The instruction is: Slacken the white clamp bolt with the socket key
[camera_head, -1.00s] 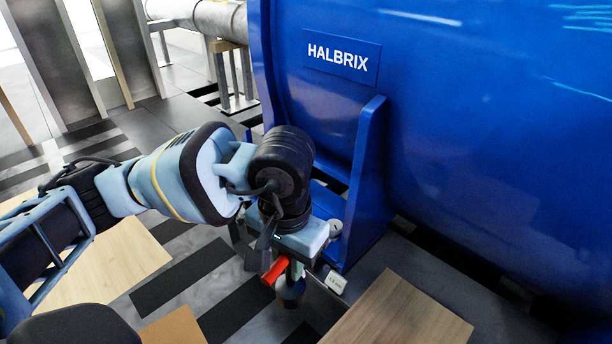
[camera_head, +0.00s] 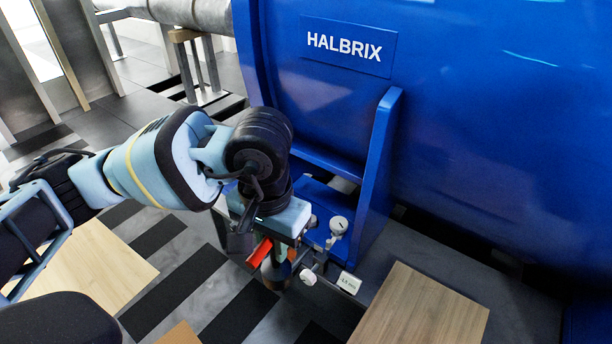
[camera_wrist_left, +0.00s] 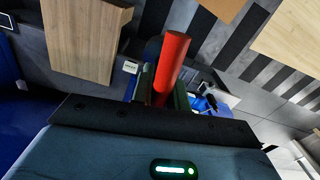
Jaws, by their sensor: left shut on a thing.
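My left gripper (camera_head: 275,245) points down beside the blue motor's foot and is shut on a tool with a red handle (camera_head: 260,252), apparently the socket key. The red handle also stands out between the fingers in the left wrist view (camera_wrist_left: 172,62). A brownish round part (camera_head: 277,275) shows below the gripper; I cannot tell whether it belongs to the key. A white round head (camera_head: 308,277), possibly the clamp bolt, is just right of the gripper. Another white round head (camera_head: 339,225) is higher up, near the foot. The key's socket end is not clearly visible. My right gripper is out of view.
The large blue motor (camera_head: 480,130) with its upright foot plate (camera_head: 375,180) fills the right side. A small white label (camera_head: 348,283) is at the foot's front. A wooden board (camera_head: 425,305) lies at the lower right.

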